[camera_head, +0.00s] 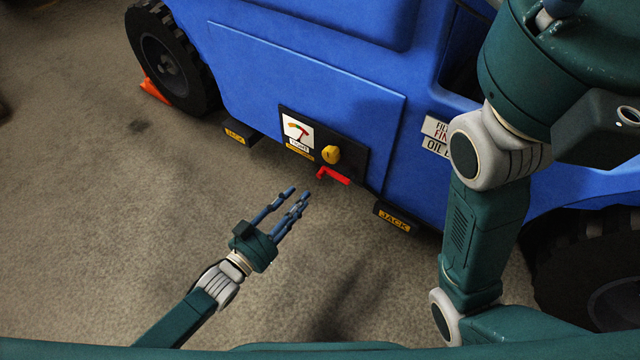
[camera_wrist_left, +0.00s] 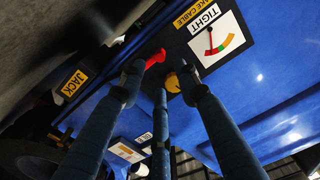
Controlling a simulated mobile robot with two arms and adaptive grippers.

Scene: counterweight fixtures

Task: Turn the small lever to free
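The small red lever (camera_head: 333,176) sticks out at the lower edge of a dark panel on the blue vehicle's side. It has a bent shape. A yellow knob (camera_head: 330,154) is just above it. My left gripper (camera_head: 298,195) is open and empty, its fingers pointing at the lever from the lower left, with a gap between. In the left wrist view the lever (camera_wrist_left: 155,58) appears beyond the spread fingertips (camera_wrist_left: 158,78), and the knob (camera_wrist_left: 172,84) is partly hidden by fingers. My right arm shows at the right in the head view, but its gripper does not.
A gauge (camera_head: 298,132) marked TIGHT sits left of the knob. JACK pads (camera_head: 394,220) jut from the vehicle (camera_head: 340,100) on both sides of the panel. An orange wedge (camera_head: 154,90) lies against a wheel (camera_head: 165,58). The floor (camera_head: 100,220) around my left gripper is clear.

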